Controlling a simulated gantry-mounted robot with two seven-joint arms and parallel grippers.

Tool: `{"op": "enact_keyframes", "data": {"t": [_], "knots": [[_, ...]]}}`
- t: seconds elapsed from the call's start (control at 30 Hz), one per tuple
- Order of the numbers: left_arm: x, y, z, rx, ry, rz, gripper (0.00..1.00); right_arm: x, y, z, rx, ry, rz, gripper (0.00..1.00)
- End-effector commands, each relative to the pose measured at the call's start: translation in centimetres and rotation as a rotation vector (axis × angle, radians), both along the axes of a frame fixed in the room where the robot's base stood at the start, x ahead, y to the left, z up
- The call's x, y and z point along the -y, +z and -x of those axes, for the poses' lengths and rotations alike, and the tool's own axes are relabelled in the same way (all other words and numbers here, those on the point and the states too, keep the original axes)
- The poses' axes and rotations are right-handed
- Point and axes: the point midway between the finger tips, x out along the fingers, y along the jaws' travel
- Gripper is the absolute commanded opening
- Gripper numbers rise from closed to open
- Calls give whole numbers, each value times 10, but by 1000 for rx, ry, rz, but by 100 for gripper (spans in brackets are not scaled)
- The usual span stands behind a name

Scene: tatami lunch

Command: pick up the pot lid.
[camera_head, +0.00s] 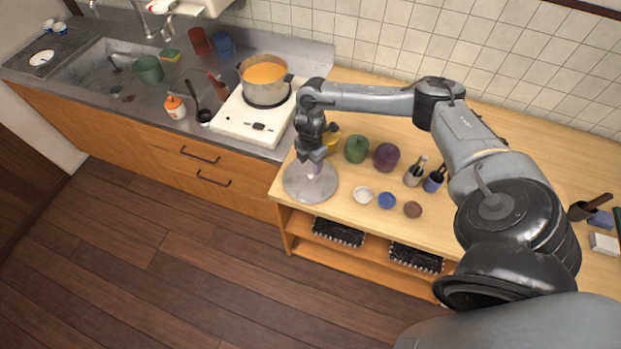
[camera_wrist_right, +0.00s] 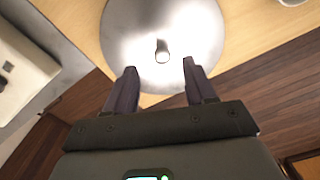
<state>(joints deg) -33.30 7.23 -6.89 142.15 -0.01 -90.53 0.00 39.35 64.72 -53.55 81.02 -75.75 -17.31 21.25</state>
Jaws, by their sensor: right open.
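The pot lid (camera_head: 306,187) is a round grey metal disc lying on the wooden counter near its left front corner. In the right wrist view the lid (camera_wrist_right: 190,35) shows its small knob (camera_wrist_right: 162,52) near its middle. My right gripper (camera_head: 314,168) is over the lid, pointing down. In the right wrist view its two fingers (camera_wrist_right: 158,84) are apart, with nothing between them, and the knob appears just beyond the fingertips. Whether the fingers touch the lid cannot be told. My left gripper is not in view.
A pot of orange soup (camera_head: 266,84) stands on the white stove (camera_head: 252,119) left of the lid. A green jar (camera_head: 356,149), a purple jar (camera_head: 387,156) and small white (camera_head: 363,194), blue (camera_head: 387,200) and brown (camera_head: 412,209) dishes are to the right. The counter's front edge is close to the lid.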

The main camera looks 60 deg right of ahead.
Motion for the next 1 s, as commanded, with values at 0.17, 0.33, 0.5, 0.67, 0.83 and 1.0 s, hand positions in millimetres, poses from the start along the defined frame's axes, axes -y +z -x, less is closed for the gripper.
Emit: {"op": "enact_keyframes", "data": {"t": [0.17,0.33,0.5,0.67,0.83,1.0], "knots": [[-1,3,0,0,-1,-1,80,-4,-23,3,-3,0,-1,55],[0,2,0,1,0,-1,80,-4,-41,2,-2,0,0,55],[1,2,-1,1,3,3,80,-3,-46,2,0,0,0,55],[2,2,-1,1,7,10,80,-3,-46,2,0,0,0,55],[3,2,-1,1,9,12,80,-3,-46,2,0,0,0,29],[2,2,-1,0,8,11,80,-4,-46,2,0,0,0,3]]}}
